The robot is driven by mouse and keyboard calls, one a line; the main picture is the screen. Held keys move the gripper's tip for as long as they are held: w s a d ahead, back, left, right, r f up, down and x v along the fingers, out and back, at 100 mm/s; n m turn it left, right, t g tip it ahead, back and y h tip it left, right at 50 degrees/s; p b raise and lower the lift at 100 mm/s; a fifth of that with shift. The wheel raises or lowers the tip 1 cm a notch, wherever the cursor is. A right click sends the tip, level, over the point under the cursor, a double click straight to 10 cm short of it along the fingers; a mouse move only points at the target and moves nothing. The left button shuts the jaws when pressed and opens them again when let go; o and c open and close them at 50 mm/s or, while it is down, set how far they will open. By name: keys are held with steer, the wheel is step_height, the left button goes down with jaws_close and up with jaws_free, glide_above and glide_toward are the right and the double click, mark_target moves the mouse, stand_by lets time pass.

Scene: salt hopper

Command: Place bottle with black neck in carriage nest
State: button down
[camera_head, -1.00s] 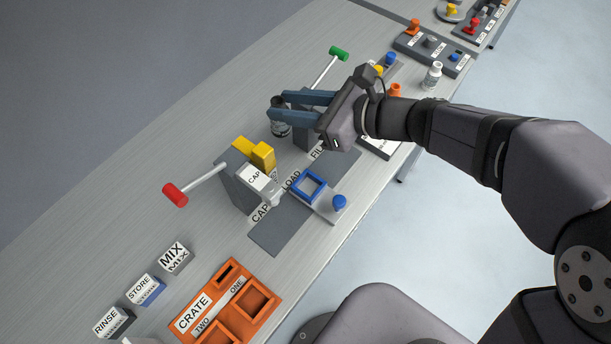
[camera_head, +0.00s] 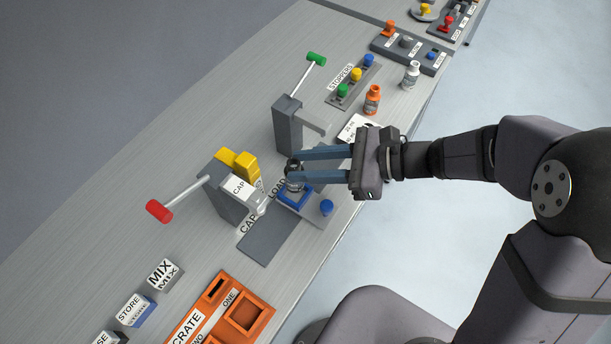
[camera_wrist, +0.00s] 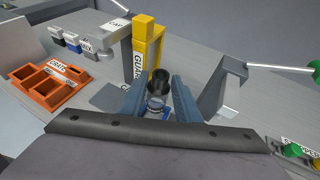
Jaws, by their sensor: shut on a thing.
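The bottle with the black neck (camera_head: 293,171) is between the blue fingers of my gripper (camera_head: 298,165), and it also shows in the wrist view (camera_wrist: 158,92). My gripper is shut on it. The bottle is upright, over or in the blue square nest (camera_head: 306,199) of the carriage (camera_head: 314,214). I cannot tell whether its base touches the bottom of the nest.
The cap press (camera_head: 228,200) with red handle and yellow guard stands left of the nest. The filling post (camera_head: 287,125) with green handle stands behind. An orange bottle (camera_head: 372,100) and a white bottle (camera_head: 411,74) stand at upper right. The orange crate (camera_head: 262,320) is in front.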

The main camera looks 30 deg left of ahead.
steer(key=shift+f, duration=2.4)
steer(key=shift+f, duration=0.2)
steer(key=c, duration=1.3)
jaws_free()
steer(key=shift+c, duration=0.2)
steer(key=shift+r, duration=0.1)
steer(key=shift+r, duration=0.1)
steer(key=b+v, duration=0.1)
steer(key=v, duration=1.1)
